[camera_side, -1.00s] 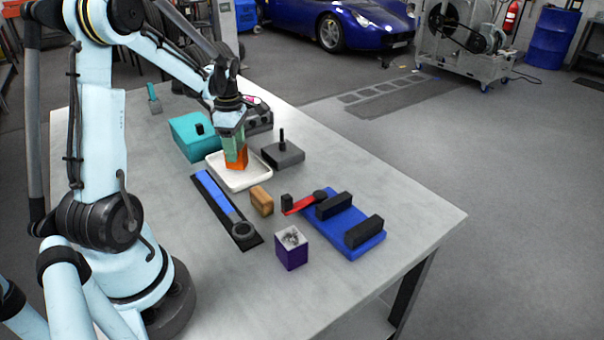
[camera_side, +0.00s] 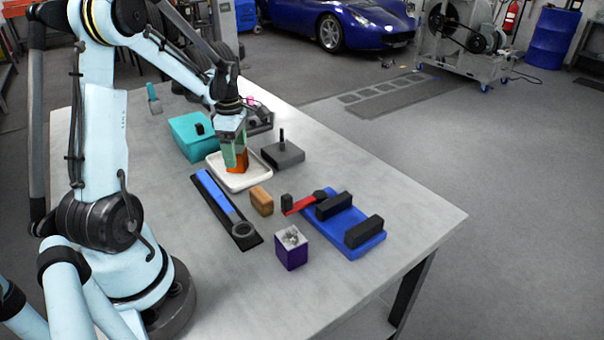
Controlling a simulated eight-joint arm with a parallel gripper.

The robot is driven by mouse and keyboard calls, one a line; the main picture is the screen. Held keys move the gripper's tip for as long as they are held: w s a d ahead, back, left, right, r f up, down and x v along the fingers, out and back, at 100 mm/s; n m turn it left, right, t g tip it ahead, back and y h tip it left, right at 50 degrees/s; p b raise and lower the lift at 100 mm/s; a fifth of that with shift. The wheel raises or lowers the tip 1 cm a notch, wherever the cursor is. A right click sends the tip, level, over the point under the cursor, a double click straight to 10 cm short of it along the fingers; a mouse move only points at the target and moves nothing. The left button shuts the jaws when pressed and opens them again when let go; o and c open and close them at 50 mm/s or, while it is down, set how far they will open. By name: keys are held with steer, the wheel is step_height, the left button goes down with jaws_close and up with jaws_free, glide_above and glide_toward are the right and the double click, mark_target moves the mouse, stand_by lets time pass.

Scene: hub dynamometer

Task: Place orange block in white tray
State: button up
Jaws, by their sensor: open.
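The white tray (camera_side: 262,180) lies on the grey table, near its middle. The orange block (camera_side: 239,166) stands in the tray, with its upper part partly hidden by my gripper. My gripper (camera_side: 235,158) points down over the tray, with its green fingers open around the block. Whether the fingers touch the block cannot be told from this view.
A teal box (camera_side: 190,138) stands behind and left of the tray, and a dark grey block with a post (camera_side: 283,155) to its right. A wooden block (camera_side: 262,201), blue strip (camera_side: 216,194), purple box (camera_side: 291,252) and blue fixture (camera_side: 362,238) lie in front. The table's right side is clear.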

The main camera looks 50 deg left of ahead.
step_height(320, 180, up, 12)
steer(key=s+d+f+m+t, duration=0.1)
steer(key=d+m+t, duration=0.6)
steer(key=d+m, duration=1.9)
steer(key=shift+s+d+f+m, duration=0.3)
steer(key=shift+f+m, duration=0.1)
steer(key=shift+m, duration=0.1)
